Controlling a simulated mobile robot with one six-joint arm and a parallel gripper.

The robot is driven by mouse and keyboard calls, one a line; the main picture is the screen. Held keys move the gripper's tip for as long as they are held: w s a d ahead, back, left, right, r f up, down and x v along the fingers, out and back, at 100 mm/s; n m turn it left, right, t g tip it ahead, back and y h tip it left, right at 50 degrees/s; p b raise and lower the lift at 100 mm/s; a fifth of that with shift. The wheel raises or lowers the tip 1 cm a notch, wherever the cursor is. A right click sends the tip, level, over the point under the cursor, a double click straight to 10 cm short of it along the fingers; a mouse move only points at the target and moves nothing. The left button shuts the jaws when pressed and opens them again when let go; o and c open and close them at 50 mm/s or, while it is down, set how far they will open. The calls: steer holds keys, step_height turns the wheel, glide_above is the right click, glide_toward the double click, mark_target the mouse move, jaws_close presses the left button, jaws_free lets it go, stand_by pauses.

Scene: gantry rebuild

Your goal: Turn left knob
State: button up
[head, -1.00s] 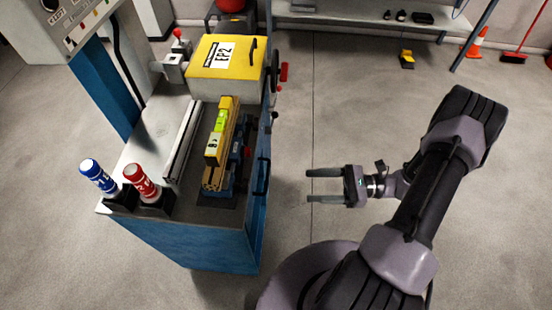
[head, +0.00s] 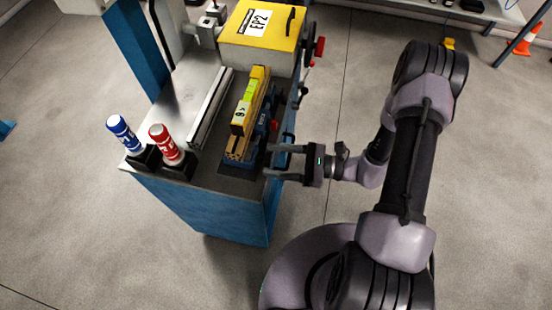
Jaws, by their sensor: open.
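My gripper (head: 270,160) is open and empty, with its two fingers pointing left. In the head view its fingertips overlap the right edge of the blue machine (head: 205,208); contact cannot be told. On that side are a dark handwheel with a red grip (head: 319,47), a small red-tipped part (head: 311,63) and a dark knob-like part (head: 299,91). A blue vise-like part (head: 260,131) lies just beyond my fingertips. Which part is the left knob cannot be told for sure.
A yellow block with a green label (head: 243,109) sits above the vise. A blue cylinder (head: 122,134) and a red cylinder (head: 165,143) stand at the machine's front left. A yellow EP2 cover (head: 276,24) is behind. The floor (head: 500,200) at right is clear; an orange cone (head: 524,40) is far right.

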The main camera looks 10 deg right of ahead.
jaws_close()
stand_by(0.3)
steer(key=shift+m+t, duration=0.3)
steer(key=shift+m, duration=2.8)
jaws_free()
